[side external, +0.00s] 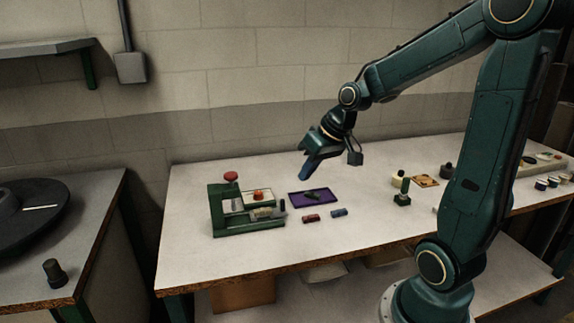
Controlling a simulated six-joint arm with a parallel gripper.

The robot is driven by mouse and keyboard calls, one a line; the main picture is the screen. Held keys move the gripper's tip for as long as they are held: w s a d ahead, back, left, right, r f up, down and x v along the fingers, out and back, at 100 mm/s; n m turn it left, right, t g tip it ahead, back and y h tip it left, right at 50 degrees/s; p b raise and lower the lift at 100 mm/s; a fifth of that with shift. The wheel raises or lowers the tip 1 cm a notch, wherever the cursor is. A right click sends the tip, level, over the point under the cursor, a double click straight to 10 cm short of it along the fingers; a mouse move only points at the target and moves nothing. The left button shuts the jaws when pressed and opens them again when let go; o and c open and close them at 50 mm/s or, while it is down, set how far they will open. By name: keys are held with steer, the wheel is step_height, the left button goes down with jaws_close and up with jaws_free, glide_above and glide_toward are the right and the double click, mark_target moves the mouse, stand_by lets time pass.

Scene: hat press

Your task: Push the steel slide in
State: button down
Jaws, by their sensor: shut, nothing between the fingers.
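The green press (217,209) stands at the left part of the white table, with a red knob (231,176) on top. A pale plate with a red piece (258,195) on it lies within its frame. A small greyish part (262,213), perhaps the steel slide, sits low at the front of the press above the green base. How far in it sits is too small to tell. My gripper (304,178) is shut and empty, pointing down and left. It appears above the table, to the right of the press and apart from it.
A purple tray (293,200) with a dark green piece lies right of the press. A red cylinder (311,218) and a blue cylinder (339,212) lie in front of it. A green stand (402,198) is farther right. The table's front middle is clear.

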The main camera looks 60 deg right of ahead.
steer(key=d+f+m+t, duration=0.1)
steer(key=d+f+m, duration=0.1)
steer(key=d+f, duration=0.2)
steer(key=d+f+m+t, duration=0.1)
steer(key=d+f, duration=0.4)
steer(key=d, duration=0.6)
steer(key=shift+w+m, duration=0.4)
steer(key=shift+m, duration=0.3)
steer(key=shift+f, duration=0.15)
steer(key=x, duration=0.9)
steer(key=shift+w+a+f, duration=0.15)
steer(key=shift+w+f, duration=0.1)
steer(key=shift+f, duration=0.05)
steer(key=shift+w+a, duration=0.9)
steer(key=shift+w, duration=0.05)
steer(key=shift+w+a, duration=0.45)
steer(key=shift+w, duration=0.05)
